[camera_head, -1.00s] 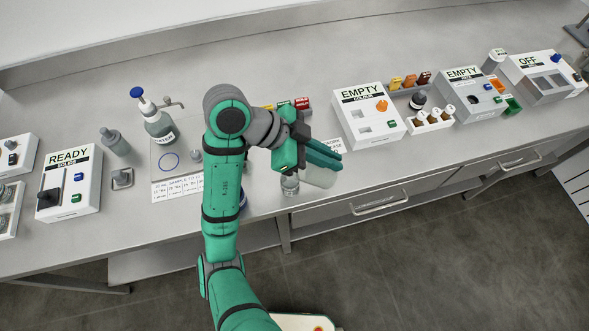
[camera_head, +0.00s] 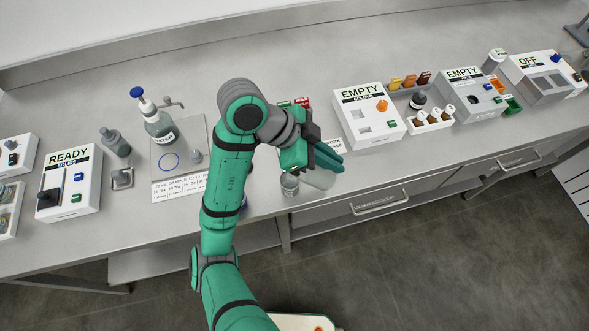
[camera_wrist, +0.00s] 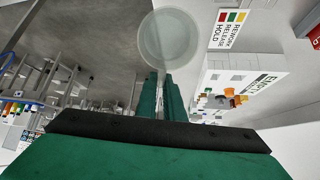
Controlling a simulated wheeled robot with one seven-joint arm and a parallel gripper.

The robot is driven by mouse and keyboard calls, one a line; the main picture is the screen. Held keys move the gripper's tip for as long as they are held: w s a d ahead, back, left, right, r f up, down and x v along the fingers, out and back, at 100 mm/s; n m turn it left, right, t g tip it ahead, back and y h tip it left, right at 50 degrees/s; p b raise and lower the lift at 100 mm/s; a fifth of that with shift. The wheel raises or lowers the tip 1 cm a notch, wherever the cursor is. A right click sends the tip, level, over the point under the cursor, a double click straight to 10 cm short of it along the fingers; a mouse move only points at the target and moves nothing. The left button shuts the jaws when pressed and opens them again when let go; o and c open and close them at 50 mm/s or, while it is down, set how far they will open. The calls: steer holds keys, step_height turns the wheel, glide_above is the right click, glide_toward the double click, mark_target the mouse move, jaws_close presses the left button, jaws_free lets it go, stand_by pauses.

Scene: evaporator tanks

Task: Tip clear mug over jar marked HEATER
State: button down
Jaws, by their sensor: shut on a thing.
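My gripper (camera_head: 328,160) is shut on the clear mug (camera_head: 320,180), a pale see-through vessel below and beside the green fingers near the bench's front edge. In the wrist view the mug (camera_wrist: 168,38) shows as a round translucent form past the fingertips (camera_wrist: 162,85); its inside is hard to make out. A small clear jar with a grey top (camera_head: 289,184) stands just left of the mug at the front edge, below my gripper. I cannot read a HEATER mark on it. Whether mug and jar touch cannot be told.
A white box marked EMPTY (camera_head: 368,116) stands to the right. A box marked READY (camera_head: 69,183) and a blue-capped bottle (camera_head: 157,122) stand to the left. Red and green blocks (camera_head: 301,103) lie behind my gripper. The bench's front edge is close.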

steer(key=shift+d+f+y, duration=0.25)
steer(key=shift+f+y, duration=0.2)
steer(key=shift+y, duration=0.15)
steer(key=shift+d+f+y, duration=0.2)
steer(key=shift+f+y, duration=0.25)
steer(key=shift+y, duration=0.15)
steer(key=shift+d+f+y, duration=0.2)
steer(key=shift+f+y, duration=1.05)
steer(key=shift+y, duration=0.25)
steer(key=shift+w+d+r+g+y, duration=0.1)
steer(key=shift+d+r+y, duration=0.4)
steer(key=shift+r, duration=0.35)
steer(key=shift+d+r+g+y, duration=0.1)
steer(key=shift+d+r+y, duration=0.4)
steer(key=shift+r, duration=0.3)
steer(key=shift+w+d+r+g+y, duration=0.1)
steer(key=shift+d+r+y, duration=0.35)
steer(key=shift+r, duration=0.4)
